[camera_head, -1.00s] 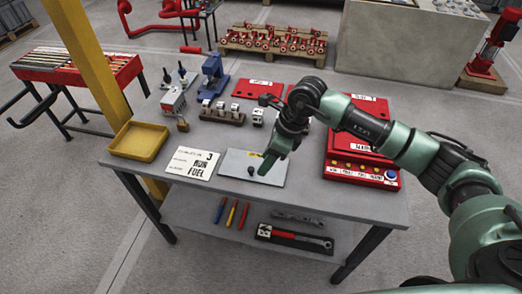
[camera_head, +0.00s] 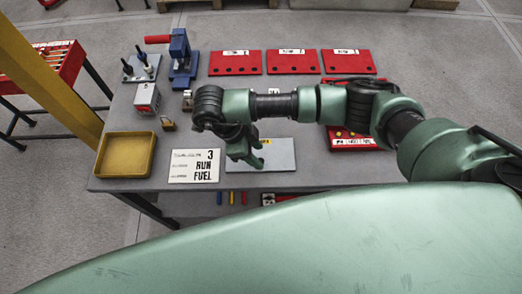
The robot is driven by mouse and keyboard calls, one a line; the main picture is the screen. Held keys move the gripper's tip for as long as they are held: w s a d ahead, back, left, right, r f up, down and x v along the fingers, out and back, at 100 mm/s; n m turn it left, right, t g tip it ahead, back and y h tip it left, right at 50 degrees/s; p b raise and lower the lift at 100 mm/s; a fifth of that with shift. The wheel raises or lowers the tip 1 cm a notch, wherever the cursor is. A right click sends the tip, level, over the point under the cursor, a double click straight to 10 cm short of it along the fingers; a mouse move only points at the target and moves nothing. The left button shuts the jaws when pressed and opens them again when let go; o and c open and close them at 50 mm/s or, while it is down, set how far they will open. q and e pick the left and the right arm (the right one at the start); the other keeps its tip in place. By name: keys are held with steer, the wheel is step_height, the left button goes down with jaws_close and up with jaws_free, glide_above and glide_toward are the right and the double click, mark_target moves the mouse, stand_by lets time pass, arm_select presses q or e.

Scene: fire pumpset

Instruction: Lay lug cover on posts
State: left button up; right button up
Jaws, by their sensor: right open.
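My right gripper (camera_head: 246,157) is open and reaches down over a flat light-grey plate (camera_head: 281,155) with a small yellow label at the table's front. The fingers overlap the plate's left part; I cannot tell whether they touch it. This plate may be the lug cover, but no readable label says so. Two dark upright posts (camera_head: 142,60) stand on a small grey base at the back left of the table, apart from the plate. My left gripper is not in view.
A yellow tray (camera_head: 125,177) and a white RUN FUEL card (camera_head: 194,166) lie left of the gripper. Red plates (camera_head: 292,63) line the back. A yellow column (camera_head: 50,80) rises at the left.

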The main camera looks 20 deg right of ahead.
mark_target(260, 152)
step_height(260, 152, down, 3)
steer(key=shift+r+p, duration=0.2)
steer(key=shift+p, duration=0.3)
steer(key=shift+s+d+f, duration=0.1)
steer(key=shift+d+f, duration=0.2)
steer(key=shift+f, duration=0.25)
steer(key=c, duration=0.9)
jaws_close()
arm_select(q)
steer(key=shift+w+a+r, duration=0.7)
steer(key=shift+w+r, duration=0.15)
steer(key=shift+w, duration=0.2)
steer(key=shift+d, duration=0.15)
arm_select(e)
steer(key=shift+r, duration=0.2)
